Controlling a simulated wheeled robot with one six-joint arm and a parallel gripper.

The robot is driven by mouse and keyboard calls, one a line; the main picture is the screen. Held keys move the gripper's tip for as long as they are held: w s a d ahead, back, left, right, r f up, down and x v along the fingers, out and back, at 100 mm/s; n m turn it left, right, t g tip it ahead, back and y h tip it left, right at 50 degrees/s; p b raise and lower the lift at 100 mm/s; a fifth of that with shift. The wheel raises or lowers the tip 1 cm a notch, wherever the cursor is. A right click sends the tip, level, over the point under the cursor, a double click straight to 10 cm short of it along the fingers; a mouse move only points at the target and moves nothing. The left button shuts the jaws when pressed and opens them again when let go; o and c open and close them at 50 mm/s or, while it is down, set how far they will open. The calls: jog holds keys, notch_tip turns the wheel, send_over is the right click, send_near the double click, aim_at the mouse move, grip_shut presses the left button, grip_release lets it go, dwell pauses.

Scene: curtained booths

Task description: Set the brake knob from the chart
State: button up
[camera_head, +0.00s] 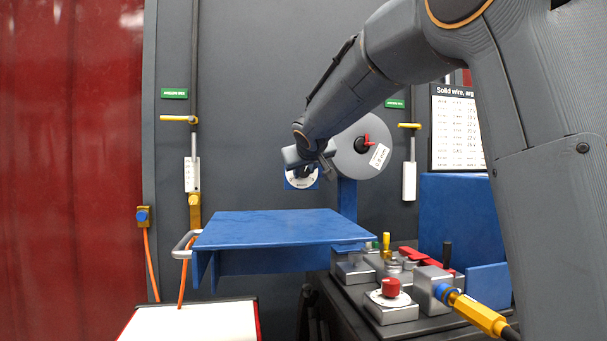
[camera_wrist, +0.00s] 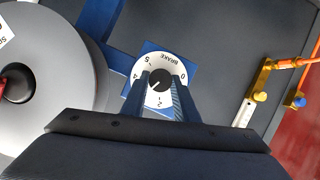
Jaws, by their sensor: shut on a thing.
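The brake knob (camera_wrist: 159,80) is black and sits on a round white dial (camera_wrist: 146,64) marked BRAKE with numbers, on a blue plate (camera_wrist: 181,50). In the wrist view the dial appears turned over, and its lower part is partly hidden by my fingers. My gripper (camera_wrist: 161,86) has a finger on each side of the knob and is shut on it. In the head view the dial (camera_head: 302,183) shows below my wrist, with the knob mostly covered. The chart (camera_head: 459,128) headed "Solid wire, arg..." hangs at the right, partly behind my arm; its rows are too small to read surely.
A grey wire spool (camera_head: 350,160) on a blue post stands right beside the dial. A blue shelf (camera_head: 275,228) lies below. A bench with a red knob (camera_head: 390,287) and several fittings is at lower right. A red curtain (camera_head: 70,130) hangs at left.

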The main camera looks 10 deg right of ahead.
jog(key=shift+f+b, duration=0.15)
jog(key=shift+b, duration=0.3)
jog(key=shift+a+f+n+h+b, duration=0.15)
jog(key=shift+n+h+b, duration=0.25)
jog(key=shift+b, duration=0.85)
jog(key=n+h+b, duration=0.1)
jog(key=n+b, duration=0.1)
jog(key=b, duration=0.5)
jog(key=shift+a+n+t, duration=0.1)
jog(key=shift+n+t, duration=0.2)
jog(key=shift+n, duration=0.1)
jog(key=n+h+b, duration=0.1)
jog(key=n+b, duration=0.1)
jog(key=b, duration=0.2)
jog(key=shift+f+t+h, duration=0.1)
jog(key=shift+t+h, duration=0.2)
jog(key=shift+n+b, duration=0.6)
jog(key=shift+b, duration=0.6)
jog(key=shift+h, duration=0.4)
jog(key=o, duration=1.1)
jog(key=shift+c, duration=0.2)
